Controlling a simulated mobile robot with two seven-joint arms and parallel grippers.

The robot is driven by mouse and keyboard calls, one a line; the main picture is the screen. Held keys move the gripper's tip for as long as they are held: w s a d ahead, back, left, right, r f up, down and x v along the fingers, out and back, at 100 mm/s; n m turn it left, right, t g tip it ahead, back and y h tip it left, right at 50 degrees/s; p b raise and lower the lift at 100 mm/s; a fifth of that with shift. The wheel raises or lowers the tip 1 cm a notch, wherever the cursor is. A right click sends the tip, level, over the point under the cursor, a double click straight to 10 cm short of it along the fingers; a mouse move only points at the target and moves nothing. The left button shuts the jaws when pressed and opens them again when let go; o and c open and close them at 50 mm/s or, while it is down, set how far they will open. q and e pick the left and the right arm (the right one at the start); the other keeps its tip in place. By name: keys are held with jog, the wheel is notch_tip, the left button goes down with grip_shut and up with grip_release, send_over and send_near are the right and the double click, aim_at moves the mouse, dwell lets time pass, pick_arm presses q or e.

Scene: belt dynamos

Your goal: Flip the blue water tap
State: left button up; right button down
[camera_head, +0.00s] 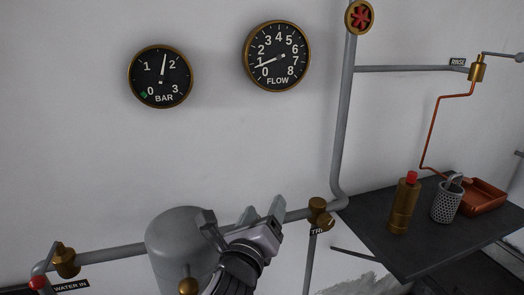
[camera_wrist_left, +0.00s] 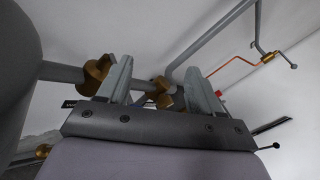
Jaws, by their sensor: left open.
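My left gripper (camera_head: 262,211) is open and empty in front of the grey pipe, right of the grey tank. In the left wrist view its two fingers (camera_wrist_left: 157,68) stand apart. A brass fitting (camera_wrist_left: 95,76) on the pipe shows behind the left finger there. Another brass fitting (camera_wrist_left: 159,94) shows between the fingers, partly hidden. In the head view a brass valve (camera_head: 319,211) is on the pipe right of my gripper, above a partly covered label. My right gripper is not in view.
A grey tank (camera_head: 177,237) stands left of my gripper. A valve with a red knob (camera_head: 38,282) is at the far left. A dark shelf (camera_head: 375,233) at right holds a brass bottle (camera_head: 403,205), a mesh cup (camera_head: 447,202) and an orange tray (camera_head: 485,200). Two gauges hang above.

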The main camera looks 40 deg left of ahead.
pick_arm(q)
notch_tip(320, 180, up, 14)
jog(key=shift+r, duration=0.25)
jog(key=shift+a, duration=0.2)
dwell(0.5)
